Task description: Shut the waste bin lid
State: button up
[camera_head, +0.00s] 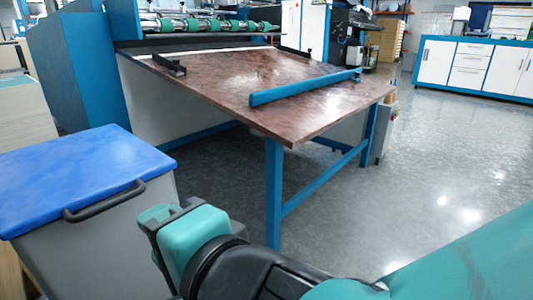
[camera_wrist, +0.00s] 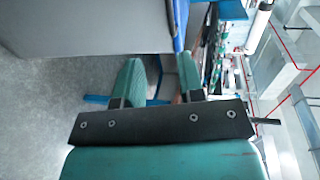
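The waste bin (camera_head: 105,235) is a grey box at the left of the head view. Its blue lid (camera_head: 75,178) lies flat across the top, with no gap visible along the near edge. A dark handle (camera_head: 104,201) runs along the near right side, just below the lid. My gripper (camera_head: 165,215) is to the right of the bin, apart from the handle. In the wrist view its two green fingers (camera_wrist: 160,75) stand apart with nothing between them. The bin's grey side (camera_wrist: 90,28) and the lid's blue edge (camera_wrist: 179,25) show beyond the fingers.
A large brown-topped table (camera_head: 235,85) on blue legs stands beyond my gripper, with a blue bar (camera_head: 305,87) on it. A roller machine (camera_head: 205,25) is behind it. White cabinets (camera_head: 470,68) stand far right. The grey floor (camera_head: 440,170) at right is clear.

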jog(key=b+v, duration=0.4)
jog(key=v, duration=0.3)
jog(key=shift+s+d, duration=0.25)
jog(key=shift+r, duration=0.1)
jog(key=w+d+r+n+g+h+p, duration=0.25)
jog(key=w+d+h+p, duration=0.45)
jog(key=d+p, duration=0.35)
jog(key=s+d+r+n+g+h+p, duration=0.1)
jog(key=s+d+r+n+g+p, duration=0.2)
jog(key=d+r+n+g+p, duration=0.25)
jog(key=s+d+r+n+g+p, duration=0.2)
jog(key=d+r+n+p, duration=0.35)
jog(key=n+p, duration=0.2)
notch_tip(320, 180, up, 37)
jog(key=p, duration=3.7)
jog(key=shift+a+m, duration=0.2)
jog(key=shift+m, duration=0.25)
jog(key=shift+r, duration=0.1)
